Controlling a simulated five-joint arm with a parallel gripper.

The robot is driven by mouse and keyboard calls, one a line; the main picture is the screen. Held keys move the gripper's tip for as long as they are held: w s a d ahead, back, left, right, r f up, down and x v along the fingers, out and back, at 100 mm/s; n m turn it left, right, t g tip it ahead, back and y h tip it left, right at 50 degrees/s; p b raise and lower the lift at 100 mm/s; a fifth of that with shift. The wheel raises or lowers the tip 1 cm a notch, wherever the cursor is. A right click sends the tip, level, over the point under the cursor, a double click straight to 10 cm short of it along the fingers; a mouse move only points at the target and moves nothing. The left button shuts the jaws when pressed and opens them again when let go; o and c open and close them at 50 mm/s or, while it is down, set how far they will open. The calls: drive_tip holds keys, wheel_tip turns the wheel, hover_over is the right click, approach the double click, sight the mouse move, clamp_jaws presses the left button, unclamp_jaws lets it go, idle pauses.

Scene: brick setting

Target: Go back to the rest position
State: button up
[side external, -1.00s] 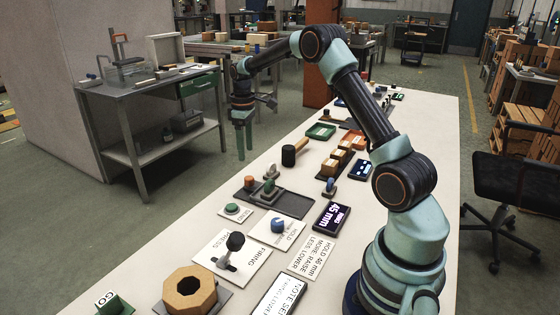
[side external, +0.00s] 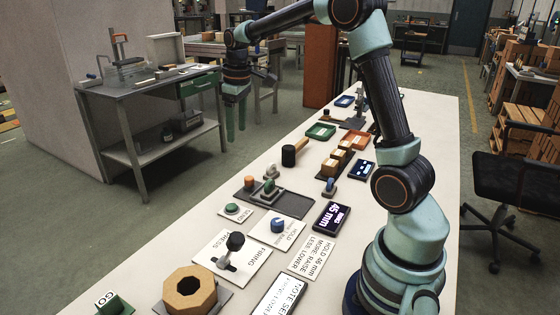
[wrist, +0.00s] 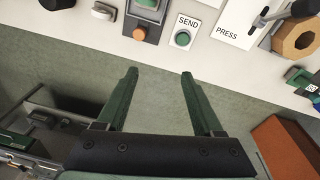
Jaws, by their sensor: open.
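My gripper (side external: 236,122) hangs with its fingers pointing down beyond the left edge of the long white table (side external: 200,275), high and clear of everything on it. In the wrist view my gripper (wrist: 158,85) has its two green fingers spread apart, with only floor between them. Nothing is held. My arm rises from its base at the table's right side and bends over toward the left.
The table carries a wooden octagonal ring (side external: 190,292), a black-knobbed lever (side external: 234,246), a dark-headed mallet (side external: 294,153), a green tray (side external: 321,131) and lit displays (side external: 331,218). A grey workbench (side external: 150,88) stands left. A black chair (side external: 515,185) stands right.

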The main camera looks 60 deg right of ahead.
drive_tip(key=s+a+r+m+t, duration=0.2)
drive_tip(key=s+a+r+t, duration=0.1)
drive_tip(key=s+a, duration=1.1)
drive_tip(key=shift+s+a+t, duration=0.35)
drive_tip(key=shift+s+t, duration=0.25)
drive_tip(key=shift+s, duration=0.8)
drive_tip(key=shift+r, duration=0.1)
